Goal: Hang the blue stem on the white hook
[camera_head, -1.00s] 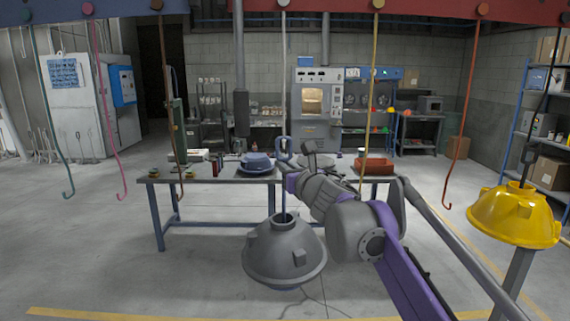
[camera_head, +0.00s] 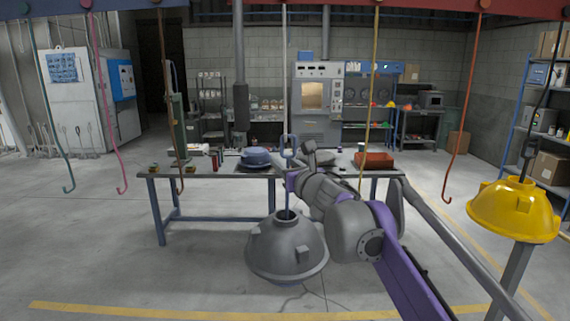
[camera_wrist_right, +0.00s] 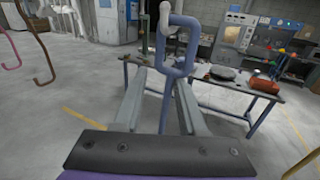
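The blue stem (camera_head: 289,148) stands upright from a grey hood (camera_head: 287,250), with a rectangular loop on top. The white hook (camera_head: 284,60) hangs from above and its lower end meets the loop. In the right wrist view the white hook's curl (camera_wrist_right: 164,22) overlaps the loop's upper left corner; whether it passes through is hard to tell. My right gripper (camera_head: 290,182) is around the blue stem below the loop. In the wrist view its fingers (camera_wrist_right: 162,78) are spread, with gaps beside the stem (camera_wrist_right: 165,108). My left gripper is not in view.
Teal (camera_head: 52,110), pink (camera_head: 107,120), brown (camera_head: 168,100), yellow (camera_head: 371,80) and red (camera_head: 463,110) hooks hang around. A yellow hood (camera_head: 515,212) hangs at right.

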